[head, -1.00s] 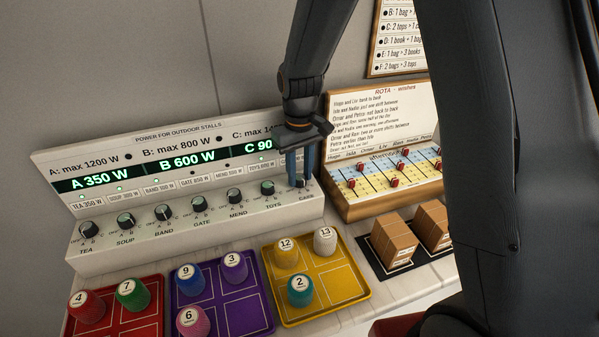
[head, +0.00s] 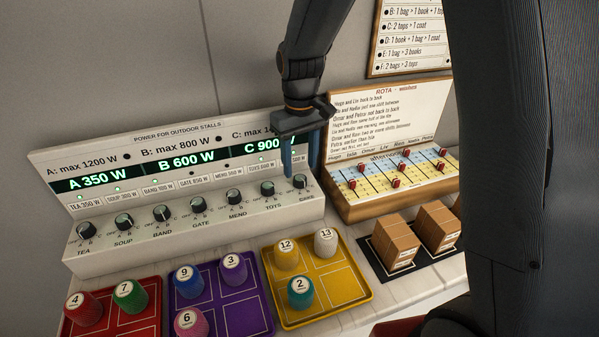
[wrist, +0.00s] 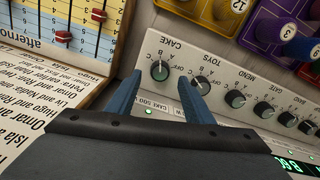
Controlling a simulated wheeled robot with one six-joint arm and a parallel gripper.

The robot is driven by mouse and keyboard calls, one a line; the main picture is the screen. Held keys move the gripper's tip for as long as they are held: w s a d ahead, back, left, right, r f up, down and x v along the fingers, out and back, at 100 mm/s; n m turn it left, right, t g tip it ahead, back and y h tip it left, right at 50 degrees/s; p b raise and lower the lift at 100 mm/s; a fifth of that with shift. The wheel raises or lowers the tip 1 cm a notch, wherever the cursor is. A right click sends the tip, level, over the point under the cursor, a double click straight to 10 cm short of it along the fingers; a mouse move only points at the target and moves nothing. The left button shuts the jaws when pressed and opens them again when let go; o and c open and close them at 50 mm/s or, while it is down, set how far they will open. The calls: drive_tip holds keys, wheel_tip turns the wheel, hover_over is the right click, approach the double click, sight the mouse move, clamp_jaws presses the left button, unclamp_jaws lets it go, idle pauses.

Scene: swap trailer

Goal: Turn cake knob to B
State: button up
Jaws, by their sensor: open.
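The cake knob (head: 300,181) is the dark round knob at the right end of the knob row on the power panel (head: 190,222). In the wrist view the cake knob (wrist: 159,71) shows upside down with a light pointer mark and OFF, A, B, C letters around it. I cannot tell for sure which letter it points to. My gripper (head: 303,174) is open above the knob, with its blue fingers either side of it. In the wrist view the fingertips (wrist: 162,82) flank the knob with gaps, apparently not touching it.
The toys knob (wrist: 200,85) is close beside one finger. The rota board (head: 385,150) with red sliders stands just right. Red, purple and yellow trays (head: 362,287) with numbered pegs lie in front. Brown boxes (head: 395,243) sit on a dark mat. The display reads A 350 W, B 600 W, C 900 W.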

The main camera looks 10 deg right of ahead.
sight(300, 178)
drive_tip(key=shift+r+b, duration=0.35)
drive_tip(key=shift+r, duration=1.7)
